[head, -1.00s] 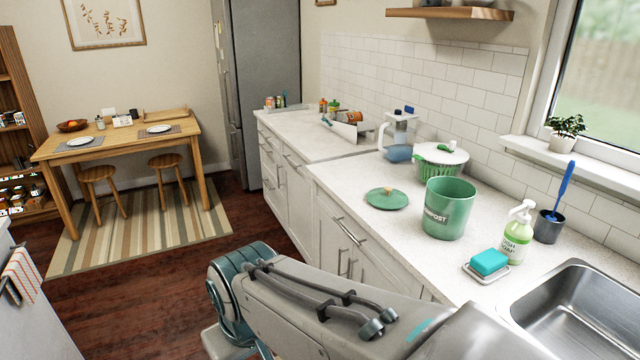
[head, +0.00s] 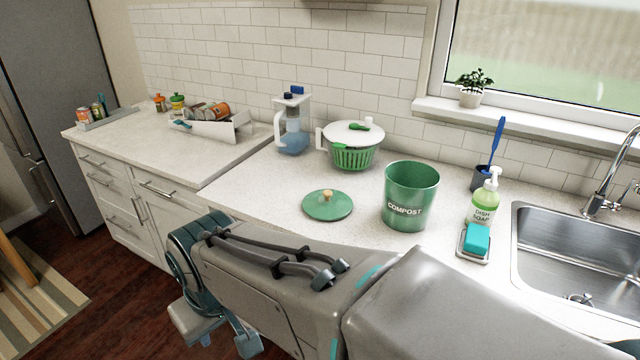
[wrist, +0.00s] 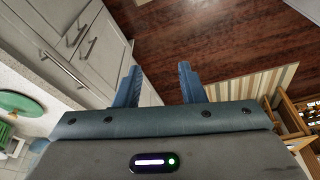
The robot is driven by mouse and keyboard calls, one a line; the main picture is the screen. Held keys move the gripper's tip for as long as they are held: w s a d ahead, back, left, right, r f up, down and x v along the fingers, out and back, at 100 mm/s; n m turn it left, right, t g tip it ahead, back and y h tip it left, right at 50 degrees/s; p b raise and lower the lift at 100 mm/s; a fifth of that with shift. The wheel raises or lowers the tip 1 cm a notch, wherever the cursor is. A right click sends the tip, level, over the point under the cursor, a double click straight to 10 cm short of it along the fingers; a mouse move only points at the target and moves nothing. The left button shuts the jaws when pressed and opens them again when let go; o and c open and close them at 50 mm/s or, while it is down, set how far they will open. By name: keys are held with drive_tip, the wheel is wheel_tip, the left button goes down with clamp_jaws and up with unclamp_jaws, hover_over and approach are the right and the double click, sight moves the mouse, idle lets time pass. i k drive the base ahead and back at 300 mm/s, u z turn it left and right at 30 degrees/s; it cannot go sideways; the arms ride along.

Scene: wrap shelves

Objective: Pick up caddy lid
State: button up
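The caddy lid (head: 328,206) is a round green disc with a small wooden knob. It lies flat on the white counter, left of the green compost caddy (head: 411,196), which stands open at the top. The lid's green edge also shows at the left of the wrist view (wrist: 18,104). My gripper (wrist: 158,84) is open and empty, with its two blue fingers apart over the floor in front of the cabinets. In the head view the gripper (head: 215,340) is low at the counter's front, apart from the lid and partly hidden by my arm.
A green and white salad spinner (head: 353,146) and a water pitcher (head: 292,125) stand behind the lid. A soap bottle (head: 485,200), a teal sponge (head: 477,238) and the sink (head: 580,250) are to the right. The counter left of the lid (head: 255,190) is clear.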

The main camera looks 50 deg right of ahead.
sight(327, 205)
drive_tip(key=z, duration=0.9)
drive_tip(key=i, duration=0.8)
drive_tip(key=z, duration=0.8)
